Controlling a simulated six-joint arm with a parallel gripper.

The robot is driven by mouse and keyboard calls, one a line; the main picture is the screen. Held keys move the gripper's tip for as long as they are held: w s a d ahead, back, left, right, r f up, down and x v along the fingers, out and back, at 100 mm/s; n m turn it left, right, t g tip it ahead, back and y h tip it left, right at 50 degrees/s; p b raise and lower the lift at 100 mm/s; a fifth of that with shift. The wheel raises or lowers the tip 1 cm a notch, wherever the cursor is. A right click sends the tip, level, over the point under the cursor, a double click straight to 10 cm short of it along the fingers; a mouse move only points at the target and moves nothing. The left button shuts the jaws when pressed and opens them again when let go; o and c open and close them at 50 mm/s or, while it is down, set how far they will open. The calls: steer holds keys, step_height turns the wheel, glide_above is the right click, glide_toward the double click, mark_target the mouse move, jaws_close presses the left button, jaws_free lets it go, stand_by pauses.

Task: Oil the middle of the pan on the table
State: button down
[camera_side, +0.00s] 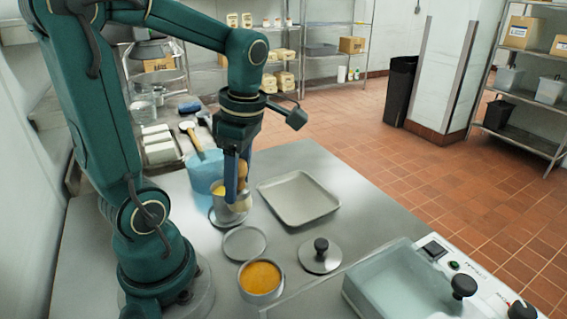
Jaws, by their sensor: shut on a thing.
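The pan (315,215) is a shallow rectangular metal tray lying flat on the steel table, with an empty-looking pale inside. My gripper (238,180) points down to the left of the pan, over a small metal pot (238,214) with something yellow in it. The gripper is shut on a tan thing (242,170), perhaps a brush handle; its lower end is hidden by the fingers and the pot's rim. I cannot tell whether it touches the yellow contents.
A blue container (203,174) stands just behind the pot, with a utensil (189,132) near it. In front are a round metal lid (245,243), a pot of orange contents (260,278), a knobbed lid (320,262) and a glass-lidded appliance (395,285). The table right of the pan is clear.

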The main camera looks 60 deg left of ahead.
stand_by(0.3)
steer(key=shift+g, duration=0.3)
steer(key=d+g+h, duration=0.2)
steer(key=d+g, duration=0.1)
steer(key=d, duration=0.6)
steer(key=shift+w+d+f, duration=0.1)
steer(key=shift+f, duration=3.15)
steer(key=shift+f, duration=0.75)
steer(key=shift+r, duration=0.1)
step_height(320, 180, up, 7)
stand_by(0.3)
